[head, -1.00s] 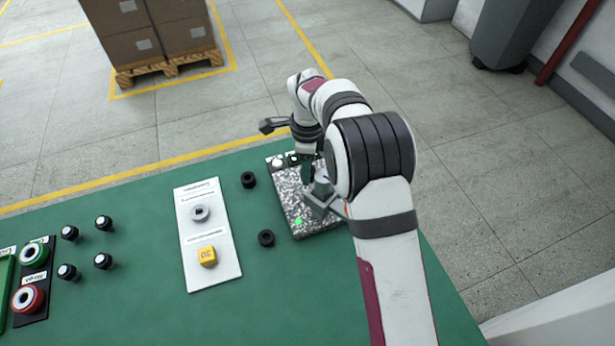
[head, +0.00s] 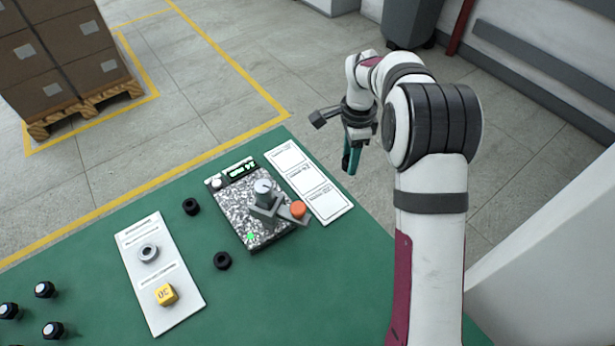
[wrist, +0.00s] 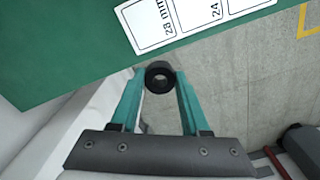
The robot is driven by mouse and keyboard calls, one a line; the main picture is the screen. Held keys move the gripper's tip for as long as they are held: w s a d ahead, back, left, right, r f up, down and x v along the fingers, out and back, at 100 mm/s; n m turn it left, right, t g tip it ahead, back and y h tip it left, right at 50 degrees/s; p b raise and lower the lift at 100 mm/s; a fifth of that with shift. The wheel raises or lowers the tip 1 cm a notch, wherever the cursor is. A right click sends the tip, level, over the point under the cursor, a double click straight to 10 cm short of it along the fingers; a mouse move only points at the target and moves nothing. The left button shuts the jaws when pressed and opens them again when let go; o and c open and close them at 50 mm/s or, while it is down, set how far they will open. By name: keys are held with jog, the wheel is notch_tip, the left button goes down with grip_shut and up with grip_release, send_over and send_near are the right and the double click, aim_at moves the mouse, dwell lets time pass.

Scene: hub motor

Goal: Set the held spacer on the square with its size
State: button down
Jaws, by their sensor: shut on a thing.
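My gripper (wrist: 160,80) is shut on a dark ring-shaped spacer (wrist: 159,68) at its fingertips in the wrist view. The spacer is beside the table edge, with floor behind it. In the head view my gripper (head: 350,162) hangs to the right of the white label card (head: 341,208); the spacer cannot be made out there. The card has three outlined squares in a row.
A measuring stand (head: 278,232) with a speckled base, lit display and orange knob stands left of the card. Two black rings (head: 191,206) (head: 222,260) lie on the green table.

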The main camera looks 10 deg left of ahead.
send_over(308, 181)
notch_tip(308, 181, down, 6)
jog(key=shift+f, duration=2)
jog(key=shift+c, duration=1.9)
grip_release()
jog(key=shift+f, duration=0.15)
